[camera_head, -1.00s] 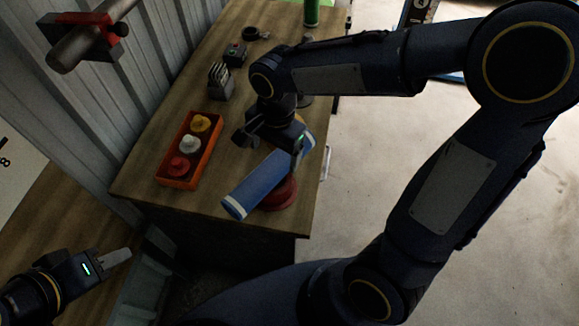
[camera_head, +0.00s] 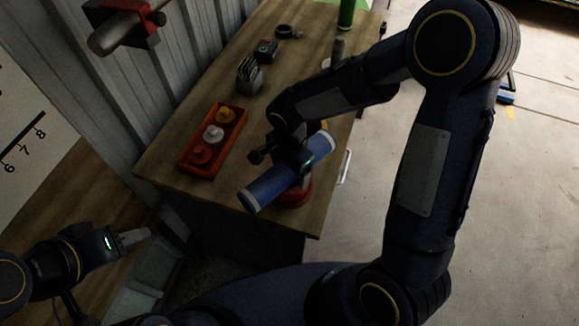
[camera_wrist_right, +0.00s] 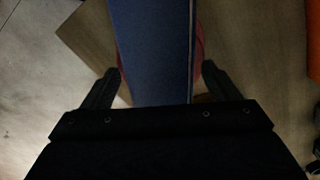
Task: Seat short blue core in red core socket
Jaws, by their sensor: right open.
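The short blue core (camera_head: 264,189), a blue tube with pale end bands, lies slanted across the red core socket (camera_head: 297,196), not upright in it. In the right wrist view the core (camera_wrist_right: 152,45) runs between the fingers, and red edges of the socket (camera_wrist_right: 199,50) show beside it. My right gripper (camera_head: 285,160) is open over the core's middle, with a finger on each side and visible gaps. The socket's top is mostly hidden under the core. My left gripper (camera_head: 135,237) is at the lower left, far from the core; its finger opening is not clear.
An orange tray (camera_head: 186,168) with yellow, white and red knobbed pieces sits left on the wooden bench (camera_head: 165,150). A slotted grey holder (camera_head: 249,75), a small dark device (camera_head: 265,50) and a green cylinder (camera_head: 347,14) stand farther back. A corrugated wall borders the left.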

